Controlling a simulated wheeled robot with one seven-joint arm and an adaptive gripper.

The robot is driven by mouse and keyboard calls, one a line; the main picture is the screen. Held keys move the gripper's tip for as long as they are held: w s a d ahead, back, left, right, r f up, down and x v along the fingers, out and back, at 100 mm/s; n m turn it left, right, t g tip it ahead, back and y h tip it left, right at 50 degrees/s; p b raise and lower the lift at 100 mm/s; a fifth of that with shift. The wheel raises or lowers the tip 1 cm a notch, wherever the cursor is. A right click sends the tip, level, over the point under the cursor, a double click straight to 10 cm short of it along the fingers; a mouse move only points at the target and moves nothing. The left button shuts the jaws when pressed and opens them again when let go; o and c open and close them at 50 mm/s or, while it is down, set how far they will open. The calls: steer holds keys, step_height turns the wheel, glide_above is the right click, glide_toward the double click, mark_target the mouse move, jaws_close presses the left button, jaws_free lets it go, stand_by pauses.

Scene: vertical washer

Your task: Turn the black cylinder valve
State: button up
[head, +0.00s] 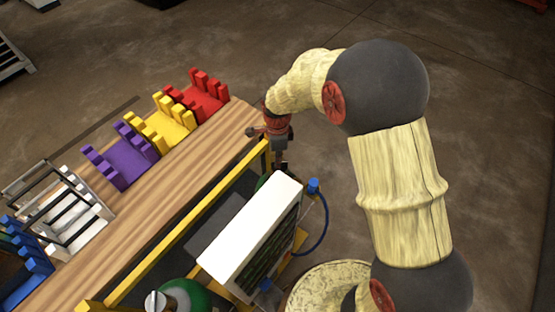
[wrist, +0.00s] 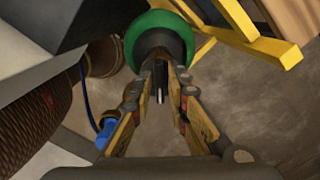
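My gripper (head: 281,166) points down beside the table's right end in the head view. In the wrist view, its two fingers (wrist: 166,78) stand apart with a narrow gap between the tips. A green rounded cylinder top (wrist: 160,32) with a dark middle lies just beyond the fingertips. A small dark piece with a pale edge shows between the tips; I cannot tell whether it is the black valve or whether the fingers touch it. In the head view, only a sliver of green (head: 262,181) shows by the gripper, behind the white box.
A white box unit (head: 250,232) with a blue hose (head: 324,228) stands close to my gripper. A second green cylinder (head: 190,294) with a silver knob is at the bottom. A wooden table (head: 170,195) with coloured racks is at left; its yellow frame (wrist: 262,40) is close by.

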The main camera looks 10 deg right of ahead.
steer(key=shift+o, duration=1)
step_height(320, 180, up, 12)
steer(key=shift+f, duration=0.1)
